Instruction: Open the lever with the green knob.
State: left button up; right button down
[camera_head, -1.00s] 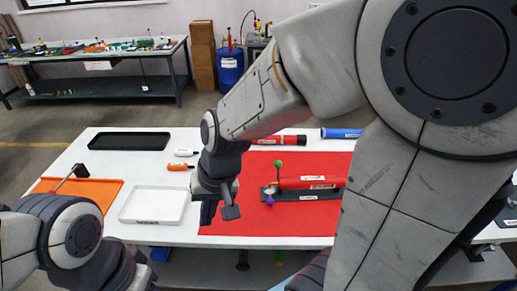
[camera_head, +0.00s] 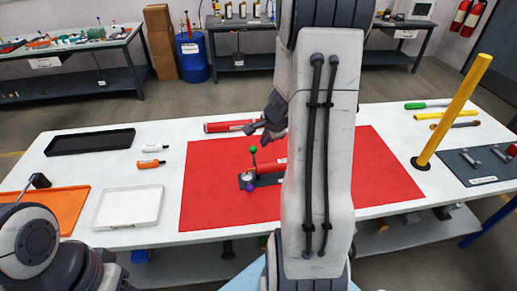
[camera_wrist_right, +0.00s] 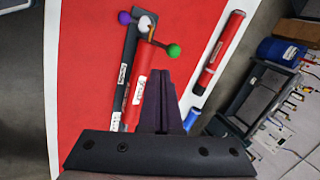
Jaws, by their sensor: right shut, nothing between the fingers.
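The lever with the green knob (camera_head: 253,149) stands up from the left end of the red pump tube (camera_head: 272,166) on its dark base (camera_head: 268,181). A purple knob (camera_head: 250,188) is on the near side of the same end. My right gripper (camera_head: 257,128) is just beyond and above the green knob, not visibly touching it. In the right wrist view the shut, empty fingers (camera_wrist_right: 160,85) point toward the green knob (camera_wrist_right: 174,50), with the red tube (camera_wrist_right: 137,100) beside them. My right arm hides the tube's right part in the head view.
The pump rests on a red mat (camera_head: 385,190) on a white table. A loose red tube (camera_head: 222,127) lies behind it. A white tray (camera_head: 128,207), black tray (camera_head: 90,142) and orange tray (camera_head: 62,205) are left; a yellow post (camera_head: 453,110) stands right.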

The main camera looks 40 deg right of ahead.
aim_at(254, 147)
jog(key=shift+w+r+b+x, duration=0.1)
jog(key=shift+w+b+x, duration=0.15)
jog(key=shift+x, duration=1.35)
jog(key=shift+w+r+b+x, duration=0.15)
jog(key=shift+w+b+x, duration=0.1)
jog(key=shift+x, duration=1.4)
jog(key=shift+w+r+b+x, duration=0.1)
jog(key=shift+w+b+x, duration=0.15)
jog(key=shift+x, duration=1.35)
pick_arm(q)
notch_tip(254, 147, down, 2)
jog(key=shift+f, duration=0.1)
pick_arm(e)
jog(key=shift+d, duration=0.2)
pick_arm(q)
jog(key=shift+r+p, duration=0.35)
jog(key=shift+p, duration=0.05)
pick_arm(e)
jog(key=shift+w+d+f, duration=0.15)
jog(key=shift+w+d, duration=0.05)
jog(key=shift+w, duration=0.3)
jog(key=shift+w+d+f, duration=0.2)
jog(key=shift+w+d, duration=0.05)
jog(key=shift+w, duration=0.3)
pick_arm(q)
jog(key=shift+f, duration=0.1)
pick_arm(e)
jog(key=shift+f, duration=0.1)
